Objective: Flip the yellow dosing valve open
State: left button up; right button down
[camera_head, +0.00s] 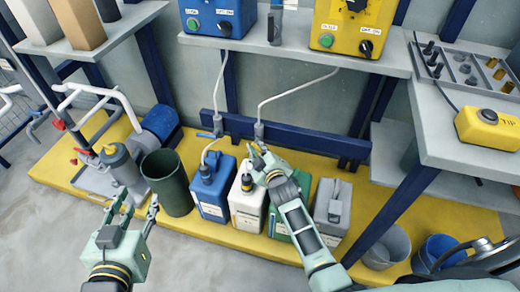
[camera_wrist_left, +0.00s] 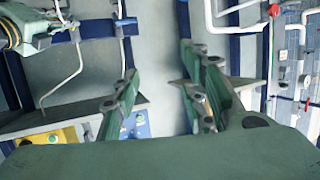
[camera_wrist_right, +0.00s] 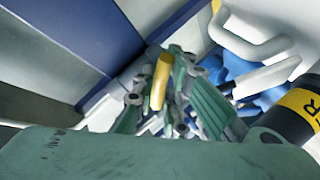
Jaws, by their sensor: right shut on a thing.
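The yellow dosing valve (camera_wrist_right: 160,82) shows in the right wrist view as a short yellow handle between the fingertips of my right gripper (camera_wrist_right: 157,92), which is shut on it. In the head view my right gripper (camera_head: 257,158) is at the lower end of the white hose that hangs from the yellow control box (camera_head: 348,22), above the white jug (camera_head: 247,207). The handle itself is hidden there by the fingers. I cannot tell its exact angle. My left gripper (camera_head: 132,210) is open and empty, in front of the dark green bin (camera_head: 168,183); its spread fingers show in the left wrist view (camera_wrist_left: 165,100).
A blue-handled valve (camera_head: 208,136) hangs on the neighbouring hose, left of my right gripper. Blue (camera_head: 212,192), green and grey (camera_head: 333,208) jugs stand close together on the yellow platform. A pump (camera_head: 160,122) is at the left; buckets (camera_head: 388,246) stand at the right.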

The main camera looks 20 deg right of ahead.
jog(key=shift+f, duration=0.1)
jog(key=shift+w+a+f+m+t+b, duration=0.1)
jog(key=shift+f+m+t+b, duration=0.15)
jog(key=shift+m+t+b, duration=0.6)
jog(key=shift+w+a+m+t+y+b, duration=0.1)
jog(key=shift+m+t+y+b, duration=0.25)
jog(key=shift+m+b, duration=0.3)
jog(key=shift+r, duration=0.1)
pick_arm(q)
notch_tip(320, 180, up, 15)
jog(key=d+t+h, duration=0.2)
jog(key=t+h, duration=0.1)
jog(key=t, duration=0.5)
jog(key=shift+s, duration=0.15)
pick_arm(e)
jog(key=c, duration=1.8)
grip_release()
pick_arm(q)
jog(key=shift+f, duration=0.1)
